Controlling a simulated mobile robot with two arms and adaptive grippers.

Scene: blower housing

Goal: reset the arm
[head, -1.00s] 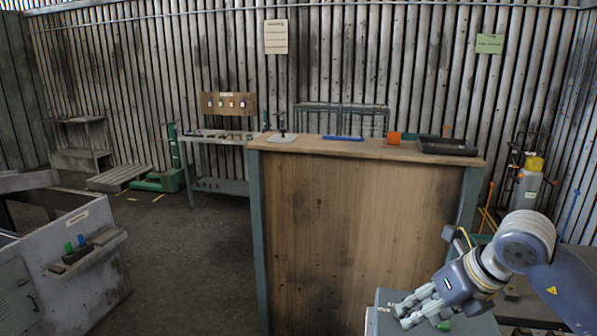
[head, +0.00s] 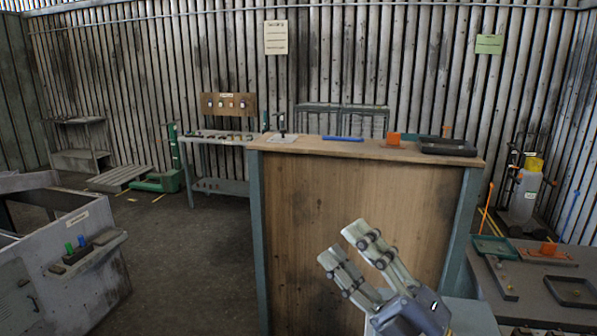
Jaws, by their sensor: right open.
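My right gripper (head: 343,247) is at the bottom centre-right of the head view. Its two grey fingers point up and to the left and stand apart, with nothing between them. It shows in front of the wooden front panel of the tall workbench (head: 353,235). I cannot tell how far it is from that panel. My left gripper is not in view.
A grey surface (head: 475,318) lies below and right of my gripper. At the right a table holds an orange block (head: 548,249) and a dark tray (head: 572,291). A grey control cabinet (head: 75,260) stands at the left. Open floor (head: 190,260) lies between it and the workbench.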

